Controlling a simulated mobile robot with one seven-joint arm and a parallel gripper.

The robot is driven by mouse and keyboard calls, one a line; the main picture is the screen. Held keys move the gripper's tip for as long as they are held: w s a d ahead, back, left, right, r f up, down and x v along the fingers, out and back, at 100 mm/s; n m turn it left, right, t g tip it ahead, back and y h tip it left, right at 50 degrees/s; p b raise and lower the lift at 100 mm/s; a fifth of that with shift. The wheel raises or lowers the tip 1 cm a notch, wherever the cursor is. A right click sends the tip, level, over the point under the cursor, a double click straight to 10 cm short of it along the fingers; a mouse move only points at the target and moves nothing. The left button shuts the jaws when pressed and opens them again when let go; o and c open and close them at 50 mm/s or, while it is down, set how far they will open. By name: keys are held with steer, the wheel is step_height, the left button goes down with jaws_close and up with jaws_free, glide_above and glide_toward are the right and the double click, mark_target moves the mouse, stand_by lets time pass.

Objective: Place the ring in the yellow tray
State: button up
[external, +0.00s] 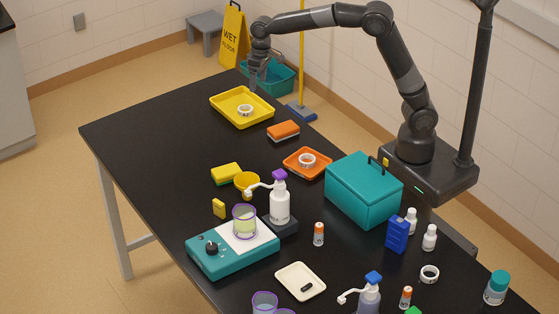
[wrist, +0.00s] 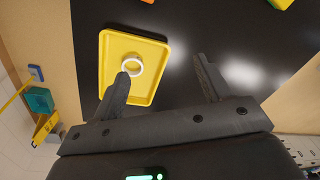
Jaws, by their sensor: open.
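A white ring (external: 245,110) lies inside the yellow tray (external: 222,106) at the far end of the black table. In the wrist view the ring (wrist: 132,65) lies flat on the floor of the yellow tray (wrist: 148,97), partly covered by my left finger. My gripper (external: 254,88) is raised above the tray's far side. In the wrist view its fingers (wrist: 161,66) are spread with nothing between them. A second white ring (external: 307,154) lies in an orange tray (external: 291,168), and a third (external: 429,268) lies on the table at the lower right.
An orange sponge (external: 283,127) lies between the two trays. A teal box (external: 362,192) stands by my base. A pump bottle (external: 280,205) and a teal device (external: 222,262) stand mid-table. The table's far left is clear.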

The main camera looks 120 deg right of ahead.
steer(key=s+a+r+n+t, duration=0.1)
steer(key=a+r+n, duration=0.1)
steer(key=a, duration=0.6)
steer(key=s+a+r+n, duration=0.1)
steer(key=s+a+r, duration=0.15)
steer(key=a, duration=0.55)
steer(key=s+a+r+n+t, duration=0.1)
steer(key=a+r+n, duration=0.15)
steer(key=a, duration=0.55)
steer(key=s+a+f+n+t, duration=0.2)
steer(key=s+a+n, duration=0.4)
steer(key=s+a, duration=0.8)
steer(key=shift+a+f, duration=0.65)
steer(key=shift+a, duration=0.5)
